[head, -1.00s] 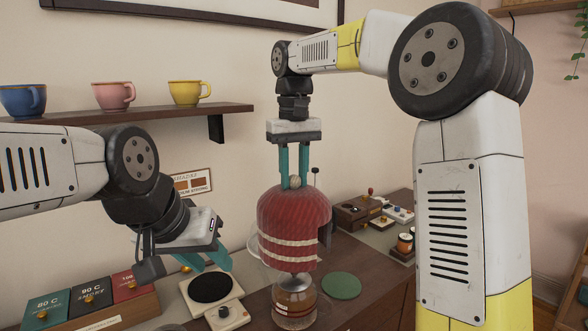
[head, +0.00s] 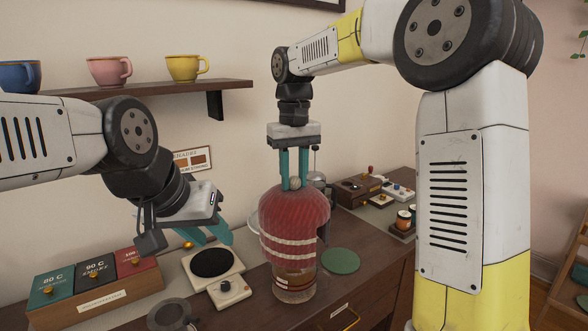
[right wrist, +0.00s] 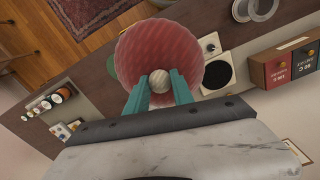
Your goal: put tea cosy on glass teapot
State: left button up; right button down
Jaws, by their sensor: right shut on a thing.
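The tea cosy (head: 294,222) is a red knitted dome with white stripes and a pale knob on top. It is upright over the glass teapot (head: 294,287) and hides its upper part. The teapot's lower body with brown tea shows under the hem, and a bit of clear glass shows at the left. My right gripper (head: 294,184) points down and is shut on the knob. In the right wrist view its teal fingers (right wrist: 158,88) hold the knob above the cosy (right wrist: 140,55). My left gripper (head: 208,236) is empty, fingers apart, left of the cosy above the counter.
A pale scale with a black disc (head: 212,262) is left of the teapot, and a green round mat (head: 340,260) is right of it. Tea boxes (head: 95,280) stand at the left. A grey round vessel (head: 170,315) is in front. Cups line the wall shelf (head: 150,90).

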jog(key=shift+f, duration=6.7)
jog(key=shift+s, duration=0.1)
jog(key=c, duration=1)
grip_release()
jog(key=shift+r, duration=0.15)
notch_tip(320, 180, up, 7)
jog(key=shift+r, duration=0.3)
